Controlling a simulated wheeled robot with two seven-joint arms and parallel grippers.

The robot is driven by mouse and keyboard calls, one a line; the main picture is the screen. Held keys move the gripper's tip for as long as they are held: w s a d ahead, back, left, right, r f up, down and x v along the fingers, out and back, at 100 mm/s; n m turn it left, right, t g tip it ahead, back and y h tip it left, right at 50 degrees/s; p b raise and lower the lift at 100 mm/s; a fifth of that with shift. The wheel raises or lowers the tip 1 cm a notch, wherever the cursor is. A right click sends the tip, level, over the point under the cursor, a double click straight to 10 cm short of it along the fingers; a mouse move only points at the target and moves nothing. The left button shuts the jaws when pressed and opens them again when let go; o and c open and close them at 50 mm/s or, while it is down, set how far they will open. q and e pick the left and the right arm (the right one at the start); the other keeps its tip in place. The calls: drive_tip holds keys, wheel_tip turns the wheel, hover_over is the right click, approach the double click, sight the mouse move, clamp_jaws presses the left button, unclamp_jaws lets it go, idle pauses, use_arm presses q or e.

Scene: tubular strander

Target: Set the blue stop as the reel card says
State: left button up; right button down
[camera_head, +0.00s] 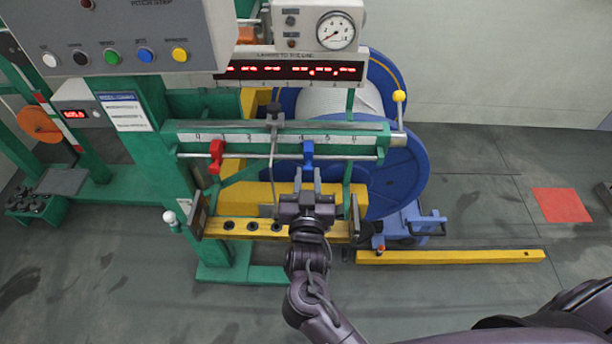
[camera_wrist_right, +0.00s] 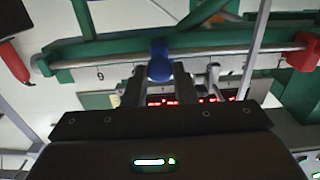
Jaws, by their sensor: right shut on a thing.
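The blue stop (camera_head: 308,153) hangs on the rail under a white numbered scale (camera_head: 240,138), just right of the 4 mark. My right gripper (camera_head: 308,178) is in front of it, shut on its lower part. In the right wrist view, the blue stop (camera_wrist_right: 160,62) stands at the tips of my gripper fingers (camera_wrist_right: 160,84). The red stop (camera_head: 216,156) sits on the same rail, a little right of the 0. A white card with a blue header (camera_head: 125,110) is fixed to the green post; its text is too small to read. My left gripper is out of view.
A thin grey rod (camera_head: 272,160) hangs in front of the scale, between the stops. A yellow-knobbed lever (camera_head: 398,97) stands at the rail's right end. A blue reel (camera_head: 400,180) is behind. A yellow bar (camera_head: 450,257) lies on the floor at right.

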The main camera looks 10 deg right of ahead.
drive_tip(key=shift+d, duration=0.1)
drive_tip(key=c, duration=1.5)
unclamp_jaws()
drive_tip(key=shift+o, duration=1.6)
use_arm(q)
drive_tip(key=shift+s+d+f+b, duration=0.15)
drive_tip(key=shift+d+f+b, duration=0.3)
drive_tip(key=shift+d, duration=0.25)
use_arm(e)
drive_tip(key=v, duration=0.7)
drive_tip(key=shift+s, duration=0.4)
drive_tip(key=shift+r, duration=0.1)
